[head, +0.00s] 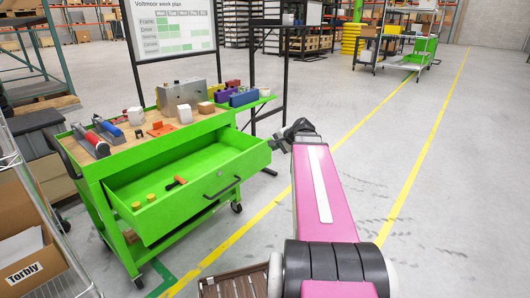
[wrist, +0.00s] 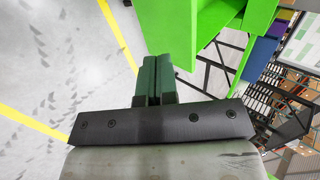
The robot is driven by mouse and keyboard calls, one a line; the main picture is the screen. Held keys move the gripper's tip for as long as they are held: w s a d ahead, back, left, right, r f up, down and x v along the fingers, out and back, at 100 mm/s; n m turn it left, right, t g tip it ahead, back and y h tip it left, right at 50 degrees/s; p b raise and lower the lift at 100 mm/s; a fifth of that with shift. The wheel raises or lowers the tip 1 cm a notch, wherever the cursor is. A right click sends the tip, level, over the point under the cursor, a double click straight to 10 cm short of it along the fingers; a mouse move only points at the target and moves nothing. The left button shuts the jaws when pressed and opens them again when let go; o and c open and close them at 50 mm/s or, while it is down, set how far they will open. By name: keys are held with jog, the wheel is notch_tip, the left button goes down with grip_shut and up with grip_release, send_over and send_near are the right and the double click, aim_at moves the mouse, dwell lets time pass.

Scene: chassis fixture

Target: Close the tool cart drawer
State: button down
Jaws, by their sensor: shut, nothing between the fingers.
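The green tool cart (head: 105,183) stands at the left in the head view. Its drawer (head: 190,209) is pulled open toward me, with a black bar handle (head: 223,187) on its front. Inside lie two small yellow round pieces (head: 144,201) and an orange-and-black item (head: 176,183). My gripper (head: 274,144) is just right of the drawer's far right corner; whether it touches is unclear. In the wrist view the dark green fingers (wrist: 155,68) are together and empty, with green cart or drawer panels (wrist: 185,30) close beyond them.
A whiteboard (head: 173,30) stands behind. A cardboard box (head: 25,245) is at the lower left. The floor right of the cart is clear, with yellow lines (head: 425,150).

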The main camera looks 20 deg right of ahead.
aim_at(252, 154)
jog(key=x, duration=0.4)
jog(key=r+x, duration=0.1)
jog(key=x, duration=0.2)
jog(key=w+x, duration=0.1)
jog(key=x, duration=0.3)
jog(key=shift+w+a+f, duration=0.1)
jog(key=shift+w+a, duration=0.15)
jog(key=shift+a, duration=0.2)
jog(key=shift+w+a, duration=0.45)
jog(key=shift+w, duration=0.1)
jog(key=w+a, duration=0.8)
jog(key=w, duration=0.4)
jog(key=w+a, duration=0.8)
jog(key=w, duration=0.4)
jog(key=shift+w+a, duration=0.35)
jog(key=shift+w, duration=0.1)
